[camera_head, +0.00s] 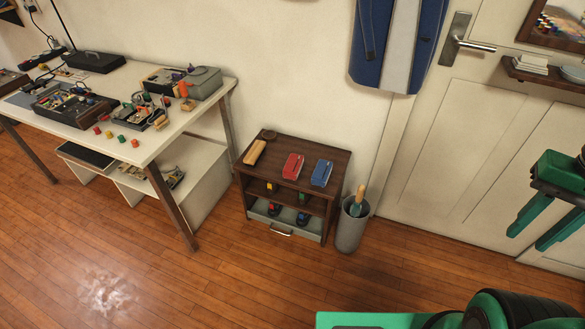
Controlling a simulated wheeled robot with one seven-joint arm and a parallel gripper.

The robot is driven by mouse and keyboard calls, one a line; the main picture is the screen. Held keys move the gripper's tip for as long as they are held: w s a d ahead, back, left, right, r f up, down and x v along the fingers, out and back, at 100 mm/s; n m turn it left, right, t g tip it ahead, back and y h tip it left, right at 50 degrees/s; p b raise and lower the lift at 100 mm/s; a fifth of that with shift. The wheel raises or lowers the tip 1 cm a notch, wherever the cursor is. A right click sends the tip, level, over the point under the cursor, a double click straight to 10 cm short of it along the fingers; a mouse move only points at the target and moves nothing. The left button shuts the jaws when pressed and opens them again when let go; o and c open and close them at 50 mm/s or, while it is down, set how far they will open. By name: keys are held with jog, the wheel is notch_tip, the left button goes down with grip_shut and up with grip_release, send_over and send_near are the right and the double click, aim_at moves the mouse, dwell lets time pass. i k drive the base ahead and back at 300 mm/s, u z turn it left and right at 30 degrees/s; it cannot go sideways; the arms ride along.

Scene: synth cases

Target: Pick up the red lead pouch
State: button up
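The red lead pouch (292,166) lies flat on top of a small dark wooden cabinet (330,155) by the wall. A similar blue pouch (321,173) lies just to its right, with a narrow gap between them. My gripper (528,239) is at the right edge of the view, in front of the door. Its two green fingers point down and left with a gap between them, and nothing shows in that gap. It is well to the right of the red pouch and apart from it.
A grey bin (350,233) stands against the cabinet's right side. A cluttered white workbench (165,130) is at left. A blue-grey garment (398,45) hangs above. Floor in front is clear.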

aim_at(291, 169)
jog(key=z, duration=0.05)
jog(key=i, duration=1.45)
jog(key=u, duration=0.05)
